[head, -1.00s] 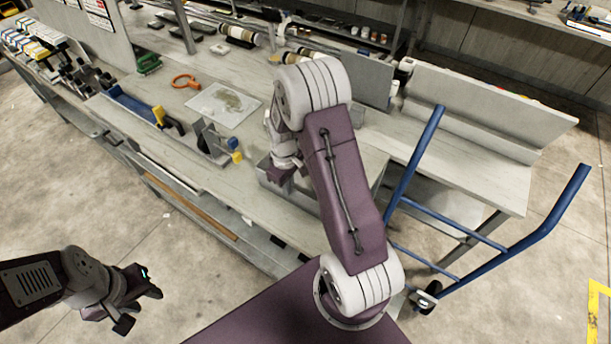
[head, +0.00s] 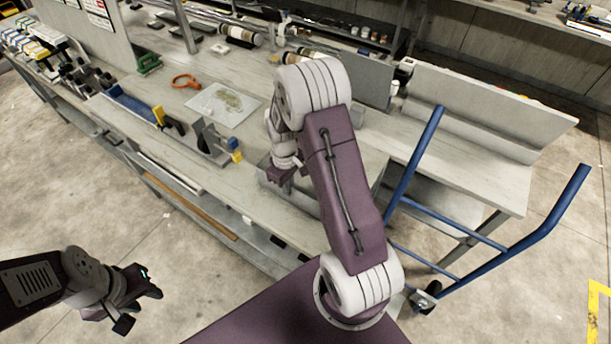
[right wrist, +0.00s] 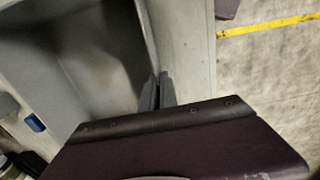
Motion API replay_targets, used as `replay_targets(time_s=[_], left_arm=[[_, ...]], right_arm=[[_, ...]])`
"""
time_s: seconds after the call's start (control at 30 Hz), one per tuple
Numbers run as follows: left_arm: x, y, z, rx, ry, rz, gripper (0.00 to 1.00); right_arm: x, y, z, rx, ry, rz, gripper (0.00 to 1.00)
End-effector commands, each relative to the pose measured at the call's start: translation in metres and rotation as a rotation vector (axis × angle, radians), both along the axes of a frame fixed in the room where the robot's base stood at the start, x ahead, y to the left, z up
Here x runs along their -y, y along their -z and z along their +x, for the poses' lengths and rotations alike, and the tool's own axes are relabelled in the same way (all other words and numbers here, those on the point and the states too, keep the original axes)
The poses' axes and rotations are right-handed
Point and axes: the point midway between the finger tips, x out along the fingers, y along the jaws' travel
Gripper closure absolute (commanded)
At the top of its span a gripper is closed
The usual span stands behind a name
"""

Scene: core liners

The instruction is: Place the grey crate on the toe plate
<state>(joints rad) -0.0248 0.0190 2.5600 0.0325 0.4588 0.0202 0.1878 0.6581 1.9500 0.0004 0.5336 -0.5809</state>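The grey crate (right wrist: 105,45) fills the left of the right wrist view, open side towards the camera, with a dark inside. In the head view, my right arm hides most of it on the bench. My right gripper (right wrist: 157,92) is at the crate's side wall, its two fingers close together on the rim. It also shows in the head view (head: 281,174). The blue hand truck (head: 402,190) stands at the right of the bench. I cannot make out its toe plate. My left gripper (head: 140,308) is open and empty over the floor, far from the crate.
The long grey workbench (head: 345,160) holds a blue tray (head: 130,104), a yellow-handled tool (head: 160,116), an orange ring (head: 186,81) and a stained sheet (head: 225,104). Another bench stands behind the hand truck. Floor (head: 515,300) at the right is clear.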

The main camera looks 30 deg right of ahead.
Motion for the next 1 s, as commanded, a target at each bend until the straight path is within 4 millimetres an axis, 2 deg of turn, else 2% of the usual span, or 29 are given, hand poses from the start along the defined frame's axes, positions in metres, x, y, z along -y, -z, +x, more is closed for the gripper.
replay_targets(time_s=[0.43,0.57,0.8,1.0], left_arm=[[0.000,0.000,0.000,0.000,0.000,0.000,0.64],[0.000,0.001,0.000,0.000,0.000,0.000,0.64],[0.000,0.003,0.000,0.000,0.000,0.000,0.64],[0.000,0.003,0.000,0.000,0.000,0.000,0.64]], right_arm=[[0.000,-0.004,0.001,0.004,-0.001,-0.001,1.00],[0.000,-0.026,0.002,0.008,0.000,-0.002,1.00],[0.000,-0.081,0.002,0.007,0.000,-0.002,1.00],[0.000,-0.100,0.001,0.003,0.000,-0.001,1.00]])
